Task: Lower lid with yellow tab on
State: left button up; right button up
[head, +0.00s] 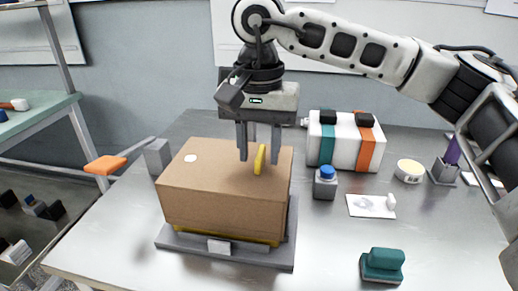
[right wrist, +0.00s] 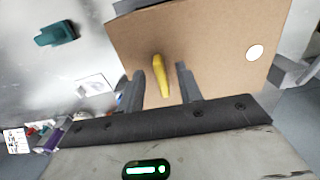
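The lid (head: 215,190) is a brown box-shaped cover with a white round spot and an upright yellow tab (head: 259,160) on top. It stands over a grey base plate (head: 190,243), with a thin yellow strip showing under its front edge. I cannot tell whether it is fully seated. My right gripper (head: 259,160) points down over the lid top, its two fingers apart on either side of the tab. In the right wrist view the yellow tab (right wrist: 160,76) lies between the fingers (right wrist: 160,88) with a gap on each side. My left gripper is out of view.
An orange-handled lever (head: 105,165) sticks out left of the lid, by a grey block (head: 157,157). To the right are a blue-topped button box (head: 325,183), a white case with coloured bands (head: 343,145), a card (head: 370,206) and a teal block (head: 382,266). The front right table is mostly clear.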

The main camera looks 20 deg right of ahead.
pick_arm(q)
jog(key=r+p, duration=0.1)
jog(key=p, duration=0.2)
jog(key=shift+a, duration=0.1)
pick_arm(e)
notch_tip(320, 180, up, 15)
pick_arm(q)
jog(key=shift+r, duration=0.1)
pick_arm(e)
jog(key=shift+r, duration=0.1)
